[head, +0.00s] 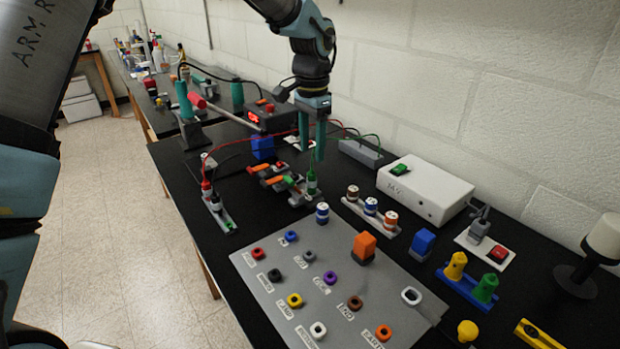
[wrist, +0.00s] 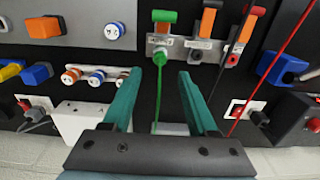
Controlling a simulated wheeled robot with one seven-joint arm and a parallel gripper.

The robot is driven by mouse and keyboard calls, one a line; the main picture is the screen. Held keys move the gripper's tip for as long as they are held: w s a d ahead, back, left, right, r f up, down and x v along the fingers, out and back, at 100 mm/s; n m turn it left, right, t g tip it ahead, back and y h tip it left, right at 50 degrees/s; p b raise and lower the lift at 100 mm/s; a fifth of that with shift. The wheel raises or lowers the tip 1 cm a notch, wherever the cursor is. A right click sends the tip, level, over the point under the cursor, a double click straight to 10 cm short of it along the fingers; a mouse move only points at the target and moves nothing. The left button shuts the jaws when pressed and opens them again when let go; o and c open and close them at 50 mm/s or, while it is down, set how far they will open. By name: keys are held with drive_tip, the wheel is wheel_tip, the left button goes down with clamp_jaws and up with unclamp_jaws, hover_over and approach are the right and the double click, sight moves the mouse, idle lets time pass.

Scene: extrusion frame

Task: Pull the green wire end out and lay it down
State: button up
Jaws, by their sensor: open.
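The terminal block (wrist: 188,52) has one green lever (wrist: 164,16) and two orange levers (wrist: 208,20). In the head view the block (head: 290,183) sits at the middle of the black bench. The green wire (wrist: 158,90) meets the block below the green lever and runs down between my fingers in the wrist view. Its end inside the block is hidden. My gripper (wrist: 159,75) is open, with one finger on each side of the wire and apart from it. In the head view my gripper (head: 312,155) points down just above the wire's end at the block.
A white power box (head: 425,190) and a grey block (head: 360,152) stand along the wall. A red wire (wrist: 278,70) and a black one run right of my gripper. Spools (head: 371,207) and a grey labelled board (head: 290,290) lie nearer. Bare bench shows left of the board.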

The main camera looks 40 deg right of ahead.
sight(311, 173)
drive_tip(key=shift+f, duration=0.15)
wheel_tip(311, 173, down, 9)
drive_tip(key=b, duration=0.5)
drive_tip(key=shift+b, duration=0.4)
drive_tip(key=shift+r+p, duration=0.2)
drive_tip(key=shift+p, duration=0.15)
idle(0.7)
clamp_jaws()
idle(0.5)
idle(0.9)
drive_tip(key=shift+r, duration=0.1)
drive_tip(key=shift+r+p, duration=2.3)
drive_tip(key=shift+r, duration=0.6)
